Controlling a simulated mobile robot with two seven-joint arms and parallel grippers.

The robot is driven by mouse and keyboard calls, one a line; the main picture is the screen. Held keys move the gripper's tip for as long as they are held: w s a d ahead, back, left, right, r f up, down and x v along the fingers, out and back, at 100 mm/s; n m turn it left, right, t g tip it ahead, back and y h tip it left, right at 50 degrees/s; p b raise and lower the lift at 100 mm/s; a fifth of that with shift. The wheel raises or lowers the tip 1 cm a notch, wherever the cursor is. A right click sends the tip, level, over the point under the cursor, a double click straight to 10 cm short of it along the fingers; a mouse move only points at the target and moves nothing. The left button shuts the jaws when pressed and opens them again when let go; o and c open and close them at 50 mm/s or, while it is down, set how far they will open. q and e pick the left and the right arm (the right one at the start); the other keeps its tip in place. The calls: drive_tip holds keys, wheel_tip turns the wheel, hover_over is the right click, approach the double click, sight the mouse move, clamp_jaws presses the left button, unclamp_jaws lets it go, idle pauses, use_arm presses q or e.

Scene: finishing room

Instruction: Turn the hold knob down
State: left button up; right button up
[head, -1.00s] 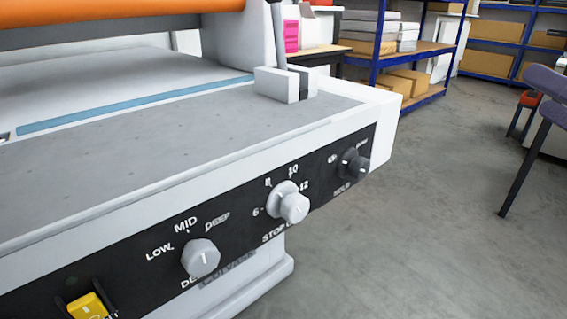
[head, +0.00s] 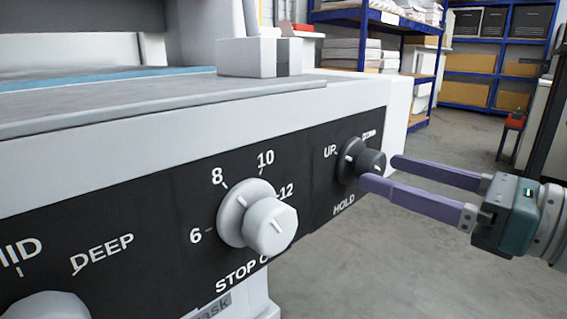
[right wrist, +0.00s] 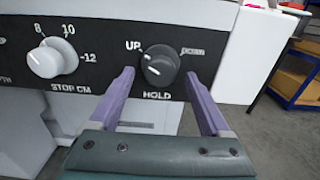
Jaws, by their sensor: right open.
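The hold knob (head: 361,160) is a small dark knob on the black front panel, above the word HOLD, with UP at its left and DOWN at its right. Its pale pointer mark is turned toward the UP side. It also shows in the right wrist view (right wrist: 159,67), ahead of the fingers. My right gripper (head: 378,173) is open, with its purple fingers pointing at the knob. In the right wrist view one finger stands on each side, a little below the knob, and nothing is held. Whether a finger touches the knob I cannot tell. My left gripper is not in view.
The larger grey stop knob (head: 262,222), marked 6 to 12, sits left of the hold knob. The depth knob (head: 45,306) is partly cut off at bottom left. Blue shelves (head: 412,28) with boxes stand behind. Open floor lies right of the machine.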

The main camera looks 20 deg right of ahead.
sight(354, 160)
drive_tip(key=shift+x, duration=1.1)
drive_tip(key=shift+c, duration=0.2)
drive_tip(key=shift+c, duration=1.4)
clamp_jaws()
